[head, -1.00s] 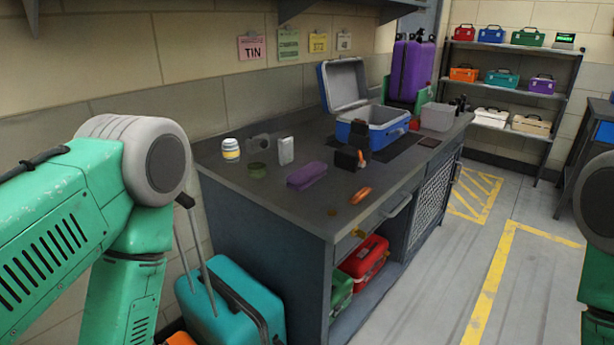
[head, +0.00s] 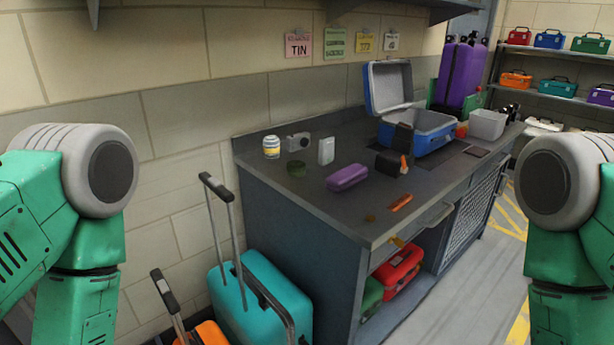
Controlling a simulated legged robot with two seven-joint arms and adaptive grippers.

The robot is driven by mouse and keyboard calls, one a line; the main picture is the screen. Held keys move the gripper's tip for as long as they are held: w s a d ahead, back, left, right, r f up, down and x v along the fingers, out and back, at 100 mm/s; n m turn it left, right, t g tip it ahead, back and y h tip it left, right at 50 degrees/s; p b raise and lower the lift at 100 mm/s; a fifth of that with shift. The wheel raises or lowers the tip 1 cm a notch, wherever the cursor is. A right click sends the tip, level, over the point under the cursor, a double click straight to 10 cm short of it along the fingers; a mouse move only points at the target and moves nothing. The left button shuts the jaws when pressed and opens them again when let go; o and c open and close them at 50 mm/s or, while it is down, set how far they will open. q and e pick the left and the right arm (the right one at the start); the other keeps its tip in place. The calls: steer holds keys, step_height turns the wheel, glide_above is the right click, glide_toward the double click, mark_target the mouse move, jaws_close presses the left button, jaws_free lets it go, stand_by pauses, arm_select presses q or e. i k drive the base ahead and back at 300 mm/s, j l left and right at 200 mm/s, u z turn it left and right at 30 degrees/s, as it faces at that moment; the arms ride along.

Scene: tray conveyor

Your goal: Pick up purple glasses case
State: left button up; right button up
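The purple glasses case (head: 347,177) lies on the dark grey counter (head: 330,212), near the middle of its near half. It is a long, rounded, closed case. Nothing touches it that I can see. My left arm stands at the left edge and my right arm at the right edge of the head view. Both grippers are out of the picture, so their state does not show. Both visible arm parts are apart from the case.
Around the case are a jar (head: 271,147), a camera (head: 298,142), a white box (head: 326,151), a dark green round item (head: 296,169), a black item (head: 391,162) and an orange item (head: 401,203). Suitcases (head: 262,300) stand on the floor left of the counter.

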mark_target(339, 182)
steer(key=i+l+u, duration=0.25)
steer(key=l, duration=0.15)
steer(key=l+u, duration=0.2)
steer(key=l, duration=0.2)
steer(key=i+l+u, duration=0.1)
steer(key=l+u, duration=0.15)
steer(key=l, duration=0.15)
steer(key=l+u, duration=0.2)
steer(key=l, duration=0.25)
steer(key=i, duration=0.05)
